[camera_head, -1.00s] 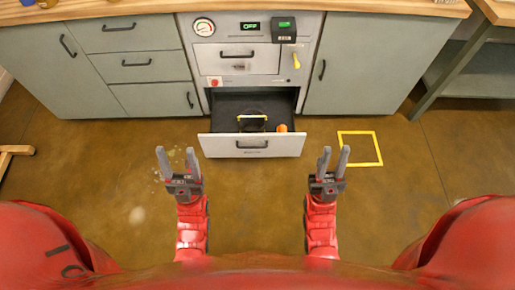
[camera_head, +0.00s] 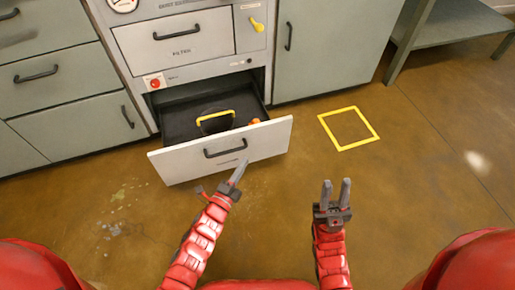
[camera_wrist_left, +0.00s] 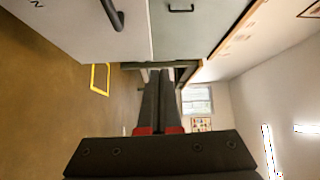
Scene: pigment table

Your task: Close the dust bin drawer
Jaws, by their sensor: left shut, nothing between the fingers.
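The dust bin drawer (camera_head: 180,167) stands pulled out low in the grey machine. Its white front carries a dark bar handle (camera_head: 226,147). Inside are a dark bin with a yellow handle (camera_head: 215,118) and a small orange item (camera_head: 254,121). My left gripper (camera_head: 238,175) is shut and empty, just in front of the drawer front below its handle; I cannot tell whether it touches. In the left wrist view its fingers (camera_wrist_left: 159,100) are together, with a pale front and dark handle (camera_wrist_left: 112,14) close by. My right gripper (camera_head: 336,190) is open and empty over the floor to the right.
Above the drawer is a closed filter drawer (camera_head: 175,43), with a red button (camera_head: 155,84) and a yellow lever (camera_head: 256,24) on the panel. Grey cabinets flank the machine. A yellow square (camera_head: 348,128) marks clear floor at right.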

